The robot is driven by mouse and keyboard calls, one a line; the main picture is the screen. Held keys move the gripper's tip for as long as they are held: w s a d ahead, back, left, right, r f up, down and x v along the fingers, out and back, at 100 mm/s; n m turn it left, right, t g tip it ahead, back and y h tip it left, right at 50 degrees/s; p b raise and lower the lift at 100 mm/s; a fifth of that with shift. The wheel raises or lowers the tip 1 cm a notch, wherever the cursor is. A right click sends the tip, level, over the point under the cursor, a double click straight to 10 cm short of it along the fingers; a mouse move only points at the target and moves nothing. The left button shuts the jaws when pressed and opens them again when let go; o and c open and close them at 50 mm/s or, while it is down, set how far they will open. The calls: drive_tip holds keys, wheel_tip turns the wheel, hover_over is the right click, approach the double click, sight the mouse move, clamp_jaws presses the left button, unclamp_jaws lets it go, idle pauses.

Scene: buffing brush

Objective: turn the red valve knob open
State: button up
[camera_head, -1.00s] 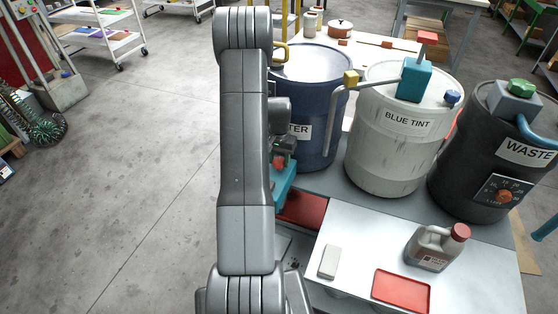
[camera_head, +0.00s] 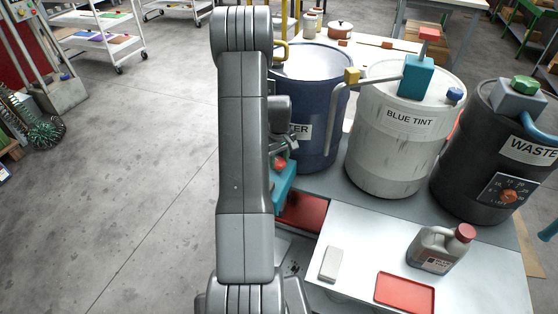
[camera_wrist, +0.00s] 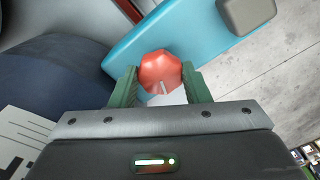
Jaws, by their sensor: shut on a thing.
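The red valve knob (camera_wrist: 160,70) sits on a teal body (camera_wrist: 195,32) in the wrist view. It has a white mark on its face. My gripper (camera_wrist: 161,88) has its green fingers on either side of the knob, shut on it. In the head view the knob (camera_head: 280,163) shows just right of my arm, on the teal body (camera_head: 284,187). My gripper is mostly hidden there behind my arm.
A blue drum (camera_head: 315,100) stands close behind the knob. A white "BLUE TINT" drum (camera_head: 400,140) and a black waste drum (camera_head: 490,150) stand to the right. Open floor lies left.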

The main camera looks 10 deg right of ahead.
sight(279, 161)
drive_tip(key=shift+n, duration=2)
drive_tip(key=o, duration=1)
drive_tip(key=shift+c, duration=0.2)
wheel_tip(279, 161, up, 14)
drive_tip(key=p, duration=0.1)
drive_tip(key=shift+f, duration=0.15)
wheel_tip(279, 161, down, 14)
drive_tip(key=shift+r+b, duration=0.1)
drive_tip(key=shift+b, duration=0.6)
drive_tip(key=shift+r, duration=0.1)
